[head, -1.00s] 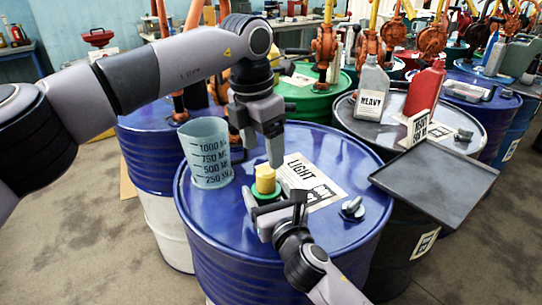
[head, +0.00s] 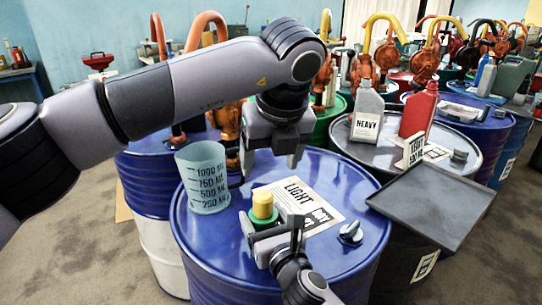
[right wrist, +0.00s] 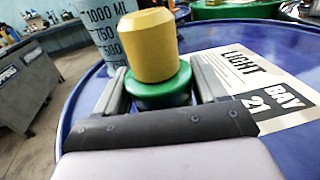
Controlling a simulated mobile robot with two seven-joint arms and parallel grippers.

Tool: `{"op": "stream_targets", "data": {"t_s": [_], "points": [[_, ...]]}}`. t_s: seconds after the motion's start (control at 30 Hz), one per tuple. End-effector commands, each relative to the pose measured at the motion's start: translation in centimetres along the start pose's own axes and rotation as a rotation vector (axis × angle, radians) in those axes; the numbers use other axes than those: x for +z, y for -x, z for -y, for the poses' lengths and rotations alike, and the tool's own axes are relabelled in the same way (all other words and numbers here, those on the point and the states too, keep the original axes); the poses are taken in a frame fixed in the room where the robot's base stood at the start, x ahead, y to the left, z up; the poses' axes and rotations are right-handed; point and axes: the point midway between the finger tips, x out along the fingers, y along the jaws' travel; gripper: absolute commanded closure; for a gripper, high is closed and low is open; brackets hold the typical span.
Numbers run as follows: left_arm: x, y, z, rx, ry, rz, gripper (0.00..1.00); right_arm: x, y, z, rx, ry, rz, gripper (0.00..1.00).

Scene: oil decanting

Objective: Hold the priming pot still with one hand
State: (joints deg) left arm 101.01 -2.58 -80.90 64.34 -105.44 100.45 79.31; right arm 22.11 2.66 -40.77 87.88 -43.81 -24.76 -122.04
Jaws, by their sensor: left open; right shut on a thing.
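The priming pot appears to be the small green pot (head: 263,222) with a yellow cylinder (head: 263,202) on top, standing upright on the blue drum (head: 330,255). The right wrist view shows its green body (right wrist: 158,92) and yellow top (right wrist: 148,45) close up. My right gripper (head: 270,229) is shut on the green body from the near side, one finger on each side. My left gripper (head: 269,172) is open and empty, above and behind the pot, clear of the yellow top. The parts of the green body behind the fingers are hidden.
A graduated jug (head: 203,180) stands left of the pot. A dark tray (head: 430,207), a HEAVY bottle (head: 367,112) and a red bottle (head: 418,110) are to the right.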

Motion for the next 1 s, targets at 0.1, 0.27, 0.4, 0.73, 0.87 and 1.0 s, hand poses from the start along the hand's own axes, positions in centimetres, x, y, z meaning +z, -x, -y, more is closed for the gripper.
{"op": "stream_targets", "data": {"t_s": [0.1, 0.27, 0.4, 0.73, 0.87, 1.0], "points": [[0.0, 0.2, 0.1, 0.002, 0.048, 0.015, 0.27, -0.1, 0.0, 0.0, 0.0, 0.0, -0.003, 0.84], [-0.1, -0.7, 0.0, 0.004, 0.067, 0.017, 0.27, -0.1, 0.0, 0.0, 0.0, 0.0, -0.003, 0.84], [0.0, -2.9, 0.0, 0.005, 0.067, 0.015, 0.27, -0.1, 0.0, 0.0, 0.0, 0.0, -0.003, 0.84], [0.1, -9.0, -0.1, 0.005, 0.066, 0.015, 0.27, -0.1, 0.0, 0.0, 0.0, 0.0, -0.003, 0.84], [0.1, -10.6, 0.0, 0.005, 0.064, 0.017, 0.27, -0.1, 0.0, 0.0, -0.001, 0.0, -0.003, 0.84], [0.2, -11.5, 0.0, 0.003, 0.065, 0.017, 0.27, -0.1, 0.0, 0.0, -0.001, 0.0, -0.003, 0.84]]}}
